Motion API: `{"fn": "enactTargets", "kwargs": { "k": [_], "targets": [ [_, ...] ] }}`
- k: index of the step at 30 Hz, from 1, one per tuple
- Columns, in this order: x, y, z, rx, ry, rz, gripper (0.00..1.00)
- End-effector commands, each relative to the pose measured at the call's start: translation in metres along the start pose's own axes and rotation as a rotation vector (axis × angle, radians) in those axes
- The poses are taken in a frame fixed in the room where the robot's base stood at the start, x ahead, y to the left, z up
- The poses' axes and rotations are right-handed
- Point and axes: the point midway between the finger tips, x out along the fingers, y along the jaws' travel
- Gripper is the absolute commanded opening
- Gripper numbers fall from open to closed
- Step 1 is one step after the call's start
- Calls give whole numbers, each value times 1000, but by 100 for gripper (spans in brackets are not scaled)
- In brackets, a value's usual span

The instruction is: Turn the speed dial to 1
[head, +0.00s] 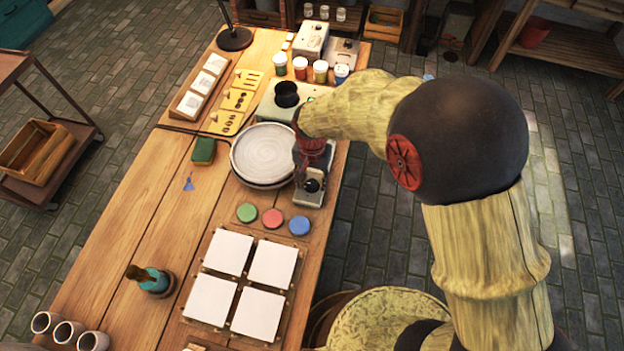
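The speed dial (312,185) looks like a small black knob on a grey control box (309,199), beside the round plate (262,153) on the wooden table. My arm reaches in from the right and bends down over the box. My gripper (314,165) points down just behind the knob in the head view. Its fingers are small and dark against the box, so I cannot tell whether they touch the knob or how far they are spread. The dial's marks and setting are too small to read.
Green, red and blue paint pads (273,218) lie in front of the box. White tiles (272,264) sit on a board nearer the front. Paint jars (320,72) and a pale green device (276,106) stand behind.

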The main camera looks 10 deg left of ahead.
Motion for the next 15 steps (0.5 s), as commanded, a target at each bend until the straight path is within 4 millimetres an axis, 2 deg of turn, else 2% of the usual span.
{"fn": "enactTargets", "kwargs": {
  "k": [15],
  "targets": [
    [0, 0, 0, 0, 0, 0, 10]
  ]
}}
